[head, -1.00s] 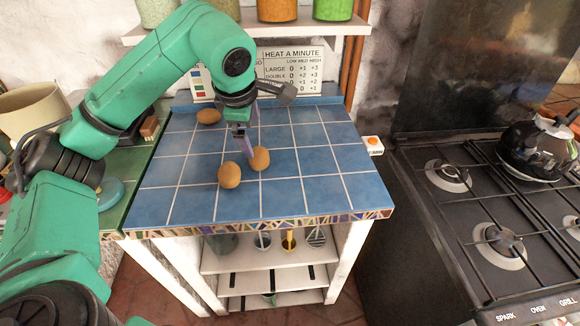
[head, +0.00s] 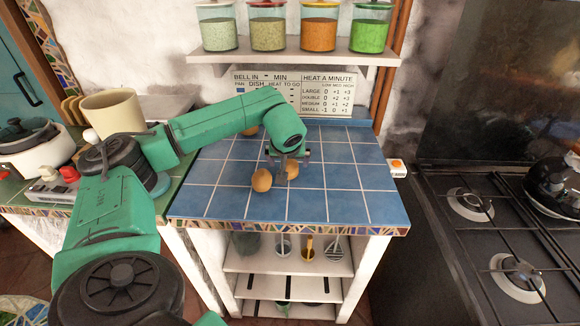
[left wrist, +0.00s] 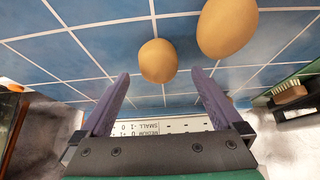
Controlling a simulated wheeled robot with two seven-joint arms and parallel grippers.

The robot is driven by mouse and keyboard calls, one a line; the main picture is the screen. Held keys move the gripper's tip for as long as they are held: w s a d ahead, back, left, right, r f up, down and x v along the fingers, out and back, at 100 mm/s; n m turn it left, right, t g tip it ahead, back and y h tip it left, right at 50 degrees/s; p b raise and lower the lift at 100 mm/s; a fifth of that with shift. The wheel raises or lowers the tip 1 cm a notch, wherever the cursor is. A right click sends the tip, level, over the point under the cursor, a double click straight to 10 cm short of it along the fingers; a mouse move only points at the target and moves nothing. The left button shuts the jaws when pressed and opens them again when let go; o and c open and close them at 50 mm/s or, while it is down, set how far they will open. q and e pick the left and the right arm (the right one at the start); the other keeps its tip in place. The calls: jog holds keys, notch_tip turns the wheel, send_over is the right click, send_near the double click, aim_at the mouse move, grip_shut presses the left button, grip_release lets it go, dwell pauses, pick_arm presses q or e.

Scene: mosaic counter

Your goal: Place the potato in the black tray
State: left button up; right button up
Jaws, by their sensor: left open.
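Three brown, rounded potato-like objects lie on the blue tiled counter (head: 345,207). One (head: 261,180) is at the front left of a close pair, its neighbour (head: 291,171) is just to the right, and another (head: 250,131) is farther back, partly behind my arm. My left gripper (head: 288,164) is open and empty, right over the right one of the pair. In the left wrist view that one (left wrist: 158,61) is centred just beyond the spread fingertips (left wrist: 160,76); the other (left wrist: 228,27) is to its right. I cannot make out a black tray. My right gripper is out of view.
A shelf with several jars (head: 318,28) and a chart (head: 327,92) are behind the counter. A gas stove (head: 440,240) is at right. A beige pot (head: 112,112) and a white pot (head: 30,150) are at left. The counter's right half is clear.

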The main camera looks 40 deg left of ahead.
aim_at(289, 165)
pick_arm(q)
jog(key=x, duration=0.4)
jog(key=shift+d+f+p, duration=0.1)
jog(key=shift+f+p, duration=0.05)
jog(key=shift+p, duration=0.2)
grip_shut()
